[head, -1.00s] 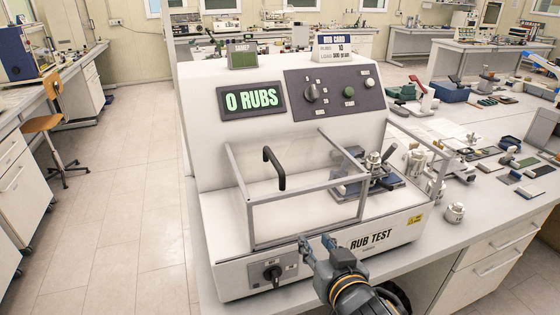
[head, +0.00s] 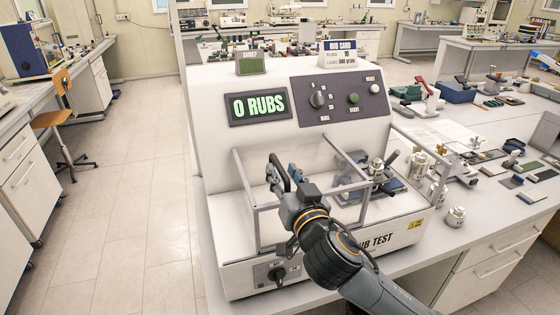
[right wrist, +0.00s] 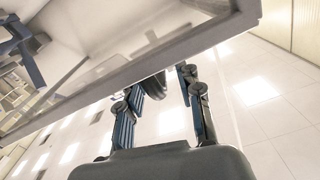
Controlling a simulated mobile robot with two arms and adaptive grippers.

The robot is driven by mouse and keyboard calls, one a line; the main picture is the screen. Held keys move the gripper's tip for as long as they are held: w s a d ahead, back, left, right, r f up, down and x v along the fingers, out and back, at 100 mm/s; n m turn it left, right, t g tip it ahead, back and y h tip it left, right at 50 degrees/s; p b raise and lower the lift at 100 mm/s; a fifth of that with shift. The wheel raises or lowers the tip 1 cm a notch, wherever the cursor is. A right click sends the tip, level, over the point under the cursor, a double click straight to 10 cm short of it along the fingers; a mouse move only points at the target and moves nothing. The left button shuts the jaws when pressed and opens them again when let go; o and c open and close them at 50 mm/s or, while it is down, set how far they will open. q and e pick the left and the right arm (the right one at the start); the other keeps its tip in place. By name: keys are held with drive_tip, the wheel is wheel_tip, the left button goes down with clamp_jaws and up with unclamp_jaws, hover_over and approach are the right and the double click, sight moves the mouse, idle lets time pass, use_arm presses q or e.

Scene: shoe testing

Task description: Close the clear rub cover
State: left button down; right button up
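The clear rub cover (head: 258,215) is a see-through box with a grey frame on the front of the white rub test machine (head: 220,160). Its curved black handle (head: 279,170) stands at the cover's upper part, partly hidden by my gripper. My right gripper (head: 281,177) is at the handle, with its arm reaching over the cover's front. In the right wrist view the two fingers (right wrist: 160,88) are apart, and a dark rounded piece, likely the handle, shows between the tips. Contact cannot be told. My left gripper is not in view.
Inside the cover's right end stands a metal rubbing fixture (head: 378,170). A metal weight (head: 455,216) and several small blocks lie on the bench (head: 415,257) at right. A black knob (head: 277,273) is on the machine's lower front. The display (head: 259,107) reads 0 RUBS.

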drive_tip(key=shift+x, duration=1.3)
drive_tip(key=shift+c, duration=0.5)
clamp_jaws()
